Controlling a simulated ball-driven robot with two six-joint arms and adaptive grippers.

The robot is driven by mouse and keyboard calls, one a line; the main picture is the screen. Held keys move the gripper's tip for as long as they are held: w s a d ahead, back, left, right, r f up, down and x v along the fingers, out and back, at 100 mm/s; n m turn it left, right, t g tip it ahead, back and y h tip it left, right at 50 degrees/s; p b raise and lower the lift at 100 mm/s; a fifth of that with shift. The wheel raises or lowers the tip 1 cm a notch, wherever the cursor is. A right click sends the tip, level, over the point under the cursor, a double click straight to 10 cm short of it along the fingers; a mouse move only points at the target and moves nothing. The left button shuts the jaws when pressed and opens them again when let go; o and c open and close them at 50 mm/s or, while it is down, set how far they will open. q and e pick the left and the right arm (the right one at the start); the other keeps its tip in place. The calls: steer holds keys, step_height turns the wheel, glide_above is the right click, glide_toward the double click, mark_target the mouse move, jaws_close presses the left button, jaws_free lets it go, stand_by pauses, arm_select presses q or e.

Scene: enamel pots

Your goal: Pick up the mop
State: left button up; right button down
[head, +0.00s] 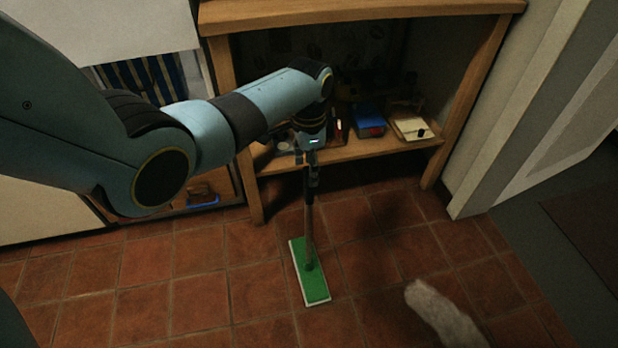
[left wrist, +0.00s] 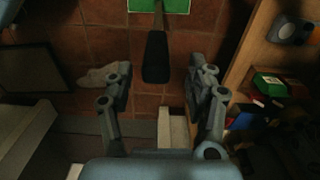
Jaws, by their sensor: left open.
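The mop stands on the tiled floor in front of the wooden shelf unit, with a flat green mop head (head: 309,270) edged in white and a thin upright handle (head: 308,228). My left gripper (head: 312,172) is at the upper end of the handle in the head view, where it hides part of it. In the left wrist view, the open fingers of my left gripper (left wrist: 160,68) stand on either side of the mop's dark grip (left wrist: 155,58), with gaps on both sides. The green head (left wrist: 172,5) is at the top edge there. My right gripper is not in view.
The wooden shelf unit (head: 365,150) stands close behind the mop, holding a blue box (head: 369,121), a pale box (head: 409,125) and other items. A pale fluffy thing (head: 445,312) lies at front right. Floor tiles (head: 190,275) left of the mop are clear.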

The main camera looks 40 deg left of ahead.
arm_select(q)
steer(key=f, duration=0.1)
steer(key=f+b, duration=0.1)
steer(key=f, duration=0.1)
steer(key=f+b, duration=0.1)
steer(key=shift+s+d+f, duration=0.15)
steer(key=shift+s+f, duration=0.1)
steer(key=shift+f, duration=0.25)
steer(key=shift+r, duration=0.15)
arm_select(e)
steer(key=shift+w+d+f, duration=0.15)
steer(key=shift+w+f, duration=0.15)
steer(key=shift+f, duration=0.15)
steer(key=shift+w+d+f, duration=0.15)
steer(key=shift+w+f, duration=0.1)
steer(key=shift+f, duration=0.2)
arm_select(q)
steer(key=c, duration=1.1)
jaws_close()
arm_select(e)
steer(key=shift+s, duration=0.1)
